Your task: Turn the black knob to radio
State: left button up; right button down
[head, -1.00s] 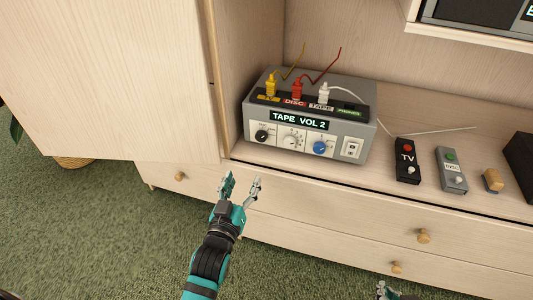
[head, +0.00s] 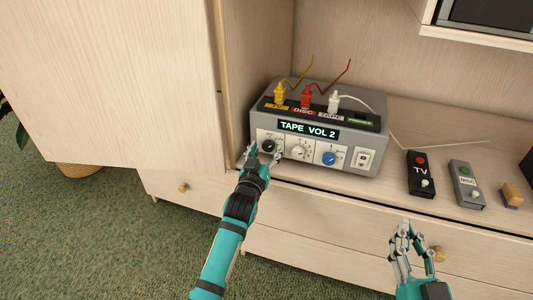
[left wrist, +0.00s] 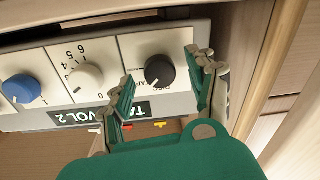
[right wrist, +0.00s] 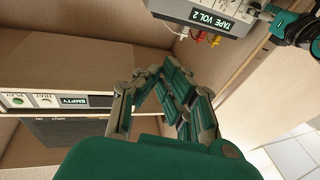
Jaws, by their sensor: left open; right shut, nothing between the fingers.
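The black knob (head: 268,146) is at the left end of the front of a grey box (head: 370,142), whose display (head: 309,131) reads "TAPE VOL 2". In the left wrist view the black knob (left wrist: 159,71) shows a white pointer line, with partly legible lettering below it. My left gripper (head: 265,157) is open in front of the knob. In the left wrist view its fingers (left wrist: 163,83) stand on either side of the knob; contact is unclear. My right gripper (head: 407,232) is shut and empty, in front of the cabinet and right of the box.
A white knob (head: 299,152), a blue knob (head: 329,158) and a white switch (head: 364,159) sit right of the black knob. Yellow (head: 280,94), red (head: 306,97) and white (head: 334,101) plugs stand on top. TV (head: 420,173) and disc (head: 466,184) remotes lie right. A cabinet panel (head: 130,90) stands left.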

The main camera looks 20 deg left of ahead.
pick_arm(q)
jog(key=shift+w, duration=0.3)
pick_arm(e)
jog(key=shift+s+r+t, duration=0.1)
jog(key=shift+r+t, duration=0.2)
jog(key=shift+r, duration=0.1)
pick_arm(q)
jog(key=shift+c, duration=0.2)
jog(key=c, duration=1.1)
jog(key=m+p, duration=0.2)
jog(key=shift+r+m, duration=0.1)
jog(key=shift+m, duration=0.2)
jog(key=m+p, duration=0.1)
jog(key=m, duration=0.3)
jog(key=shift+p, duration=0.3)
jog(key=shift+m+t, duration=0.3)
jog(key=shift+m, duration=1.1)
pick_arm(e)
jog(key=s+d+f+g+h, duration=0.1)
jog(key=s+d+f+g, duration=0.1)
jog(key=f+g, duration=0.3)
jog(key=s+d+f+g+h, duration=0.2)
jog(key=s+f+g, duration=0.2)
jog(key=f, duration=0.6)
jog(key=shift+s+f+g, duration=0.15)
jog(key=shift+f+g, duration=0.15)
jog(key=shift+g, duration=0.7)
